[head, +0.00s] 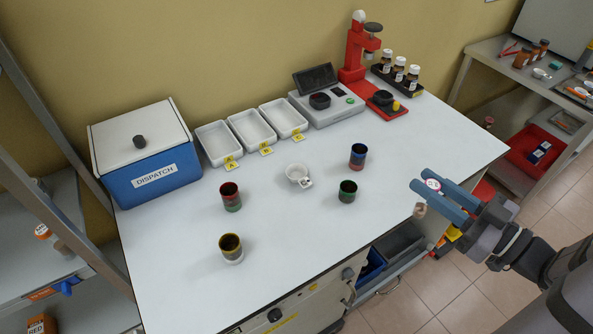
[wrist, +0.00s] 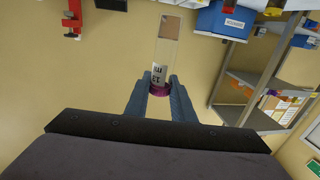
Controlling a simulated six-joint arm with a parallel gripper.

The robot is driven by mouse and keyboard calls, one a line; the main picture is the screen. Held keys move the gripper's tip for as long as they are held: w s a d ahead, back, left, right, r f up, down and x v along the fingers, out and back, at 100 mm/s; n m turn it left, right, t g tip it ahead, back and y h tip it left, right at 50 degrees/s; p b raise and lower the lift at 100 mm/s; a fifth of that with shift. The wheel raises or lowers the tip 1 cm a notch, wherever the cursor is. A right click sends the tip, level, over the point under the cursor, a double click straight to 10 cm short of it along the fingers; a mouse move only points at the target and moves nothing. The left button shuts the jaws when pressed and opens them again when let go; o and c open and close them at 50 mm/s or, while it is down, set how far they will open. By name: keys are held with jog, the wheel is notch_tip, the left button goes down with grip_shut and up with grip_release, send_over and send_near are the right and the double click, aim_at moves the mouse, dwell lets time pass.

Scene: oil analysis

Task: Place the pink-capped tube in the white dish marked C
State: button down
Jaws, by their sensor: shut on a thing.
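My gripper (head: 440,190) is shut on the pink-capped tube (wrist: 165,58). In the head view only parts of the tube show, the fingers hiding the rest. The white dish marked C (head: 304,131) is at the back of the table, the rightmost of three alike dishes, and looks empty.
Dishes A (head: 207,157) and B (head: 241,144) stand left of C. The scale (head: 338,108) and red press (head: 352,62) are right of it. Several dark cups and a small white bowl (head: 297,173) stand mid-table. The blue dispatch box (head: 145,150) is at left.

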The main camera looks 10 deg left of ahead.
jog(key=shift+w+a+r, duration=0.15)
jog(key=shift+r, duration=0.4)
jog(key=shift+w+a+r, duration=0.1)
jog(key=shift+w+r, duration=0.05)
jog(key=shift+r, duration=0.35)
jog(key=w+d+p+x, duration=0.15)
jog(key=p+x, duration=0.25)
jog(key=x, duration=1.5)
jog(key=w+a+p, duration=0.2)
jog(key=w+a, duration=0.1)
jog(key=a, duration=1.3)
notch_tip(320, 180, down, 15)
jog(key=p, duration=0.3)
jog(key=shift+w+f+g, duration=0.2)
jog(key=shift+w+g, duration=0.05)
jog(key=shift+g, duration=0.05)
jog(key=shift+d+f, duration=0.1)
jog(key=shift+d, duration=0.05)
jog(key=shift+f+b, duration=0.3)
jog(key=shift+b, duration=0.1)
jog(key=shift+f, duration=0.2)
